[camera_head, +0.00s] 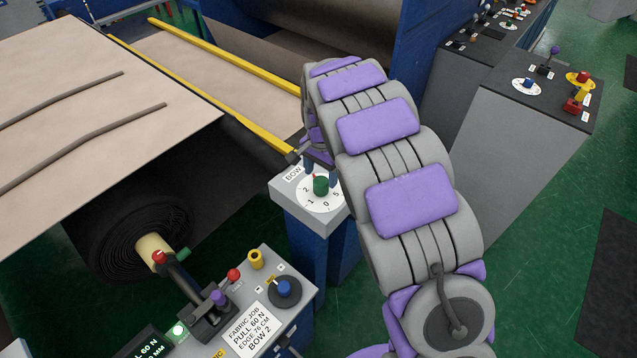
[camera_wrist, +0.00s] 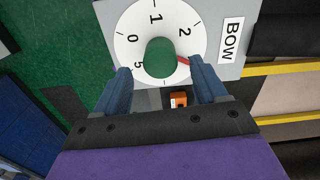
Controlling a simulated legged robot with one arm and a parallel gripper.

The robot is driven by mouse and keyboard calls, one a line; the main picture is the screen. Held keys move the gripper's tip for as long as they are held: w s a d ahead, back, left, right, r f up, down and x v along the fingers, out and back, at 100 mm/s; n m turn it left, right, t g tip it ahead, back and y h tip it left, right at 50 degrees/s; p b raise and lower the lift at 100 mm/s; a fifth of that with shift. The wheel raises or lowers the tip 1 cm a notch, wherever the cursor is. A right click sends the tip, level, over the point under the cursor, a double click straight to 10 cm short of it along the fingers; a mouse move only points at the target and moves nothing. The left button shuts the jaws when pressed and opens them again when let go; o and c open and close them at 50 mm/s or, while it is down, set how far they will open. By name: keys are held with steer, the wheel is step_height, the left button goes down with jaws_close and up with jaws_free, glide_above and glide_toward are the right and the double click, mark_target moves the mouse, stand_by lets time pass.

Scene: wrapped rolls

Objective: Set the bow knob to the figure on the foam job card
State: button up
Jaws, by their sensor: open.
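The bow knob (camera_head: 321,187) is green with a red pointer. It sits on a white numbered dial on a grey-topped post labelled BOW. In the wrist view the knob (camera_wrist: 160,58) lies between and just beyond my open fingertips (camera_wrist: 160,70), with a gap on both sides. Its red pointer aims right, past the 2, where my right finger hides part of the dial; 5, 0, 1 and 2 show. My gripper (camera_head: 321,172) is at the dial in the head view. A job card (camera_head: 252,329) reads FABRIC JOB, PULL 60 N, EDGE 76 CM, BOW 2. I see no readable foam card.
The console (camera_head: 296,297) at the front holds a blue knob (camera_head: 284,288), a red button, a yellow part and a lever. A yellow rail (camera_head: 225,82) runs up to the post. A wound roll (camera_head: 130,236) lies left. Grey consoles (camera_head: 520,130) stand right; green floor between is clear.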

mark_target(323, 181)
steer(key=f, duration=0.4)
steer(key=shift+d, duration=0.35)
steer(key=shift+a+f, duration=0.15)
steer(key=shift+f, duration=0.1)
steer(key=shift+a+f, duration=0.3)
steer(key=shift+a, duration=0.45)
steer(key=shift+d+r, duration=0.1)
steer(key=shift+d, duration=0.6)
steer(key=c, duration=0.4)
steer(key=shift+c, duration=0.7)
steer(key=shift+a, duration=0.2)
steer(key=c, duration=0.5)
